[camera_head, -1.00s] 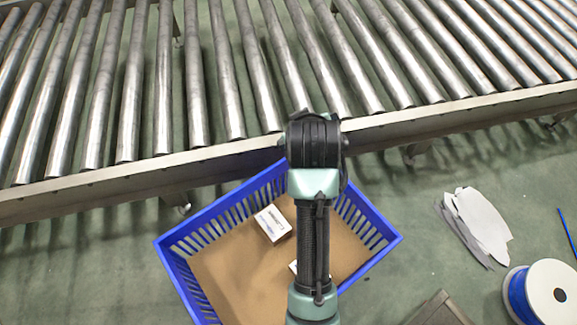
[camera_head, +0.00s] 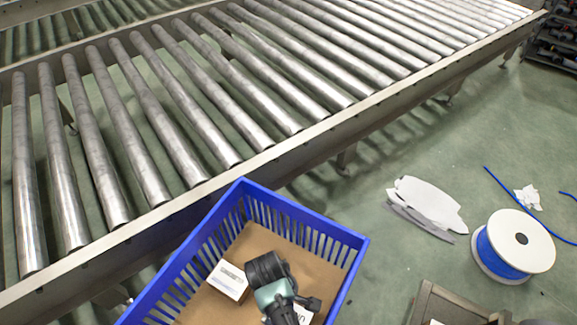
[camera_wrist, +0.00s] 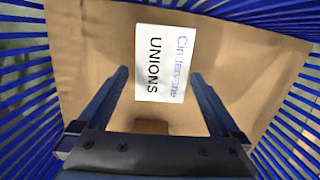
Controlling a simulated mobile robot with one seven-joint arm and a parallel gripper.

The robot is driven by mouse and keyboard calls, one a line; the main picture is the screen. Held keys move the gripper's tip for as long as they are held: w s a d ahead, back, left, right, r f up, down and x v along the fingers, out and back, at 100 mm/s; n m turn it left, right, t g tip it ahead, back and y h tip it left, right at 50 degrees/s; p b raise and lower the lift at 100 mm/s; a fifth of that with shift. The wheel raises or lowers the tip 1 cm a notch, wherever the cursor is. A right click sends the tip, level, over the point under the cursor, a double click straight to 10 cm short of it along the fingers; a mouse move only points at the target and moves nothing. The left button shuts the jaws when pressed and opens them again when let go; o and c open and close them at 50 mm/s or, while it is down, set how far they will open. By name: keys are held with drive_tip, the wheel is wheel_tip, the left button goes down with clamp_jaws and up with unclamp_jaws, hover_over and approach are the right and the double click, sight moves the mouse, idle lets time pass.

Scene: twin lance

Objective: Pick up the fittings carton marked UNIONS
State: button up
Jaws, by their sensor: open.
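In the wrist view, the white carton marked UNIONS (camera_wrist: 165,62) lies on the brown floor of a blue crate, with the printing turned sideways. My gripper (camera_wrist: 159,78) is open and empty above it, with one finger to each side of the carton in the picture. I cannot tell how much height separates them. In the head view, a white carton (camera_head: 229,281) lies left of my wrist, its print too small to read. Another carton (camera_head: 303,313) shows partly behind my arm with a few dark letters. My fingertips are hidden there.
The slatted blue crate (camera_head: 318,230) has walls around the cartons. A roller conveyor (camera_head: 200,110) runs behind it. White scrap sheets (camera_head: 428,203), a spool of blue line (camera_head: 515,246) and a grey-brown box (camera_head: 450,307) are to the right. A small brown block (camera_wrist: 151,127) shows between my fingers.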

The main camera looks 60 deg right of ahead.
drive_tip(key=f+b, duration=0.1)
drive_tip(key=f, duration=0.1)
drive_tip(key=s+f+b, duration=0.1)
drive_tip(key=f, duration=0.2)
drive_tip(key=shift+s+f, duration=0.15)
drive_tip(key=c, duration=1.4)
